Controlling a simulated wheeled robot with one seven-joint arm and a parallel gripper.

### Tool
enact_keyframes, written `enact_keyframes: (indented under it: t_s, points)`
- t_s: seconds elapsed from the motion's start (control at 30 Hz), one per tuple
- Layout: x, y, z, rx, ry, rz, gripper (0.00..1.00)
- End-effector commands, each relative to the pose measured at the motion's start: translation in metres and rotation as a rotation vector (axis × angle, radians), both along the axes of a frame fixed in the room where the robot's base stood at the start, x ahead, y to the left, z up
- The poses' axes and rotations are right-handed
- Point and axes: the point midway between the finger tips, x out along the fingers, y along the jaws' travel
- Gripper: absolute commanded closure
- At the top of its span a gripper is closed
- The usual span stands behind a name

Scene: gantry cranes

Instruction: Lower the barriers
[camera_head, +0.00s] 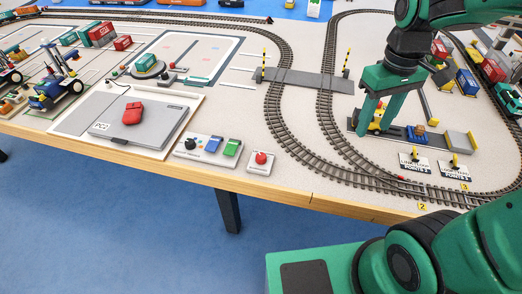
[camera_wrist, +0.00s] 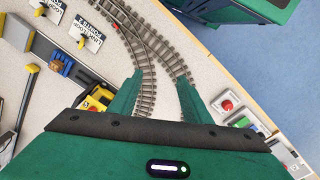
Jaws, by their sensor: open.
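Two yellow-and-black striped barriers stand upright at the grey level crossing (camera_head: 305,80) in the head view, a left one (camera_head: 263,66) and a right one (camera_head: 346,63). My gripper (camera_head: 376,127) is open and points down to the right of the track, below and right of the right barrier. In the wrist view, my gripper (camera_wrist: 160,76) has its two green fingers spread over the track, with nothing seen between them but track and table. A red push button (camera_head: 261,158) on a white base sits near the table's front edge; it also shows in the wrist view (camera_wrist: 227,105).
A control panel (camera_head: 208,148) with a black knob, blue and green switches is left of the red button. Two labelled points levers (camera_head: 413,157) (camera_head: 455,164) stand front right. A grey loading platform (camera_head: 435,138) with a yellow vehicle lies beside my gripper. Curved track (camera_head: 275,110) crosses the middle.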

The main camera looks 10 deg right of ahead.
Motion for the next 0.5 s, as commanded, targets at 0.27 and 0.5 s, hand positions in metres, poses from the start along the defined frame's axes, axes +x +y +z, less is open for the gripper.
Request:
enact_keyframes:
  t_s: [0.27,0.5]
  points:
    - [0.066,0.156,-0.028,0.008,0.014,0.644,0.56]
    - [0.07,0.246,-0.049,0.025,0.019,0.958,0.56]
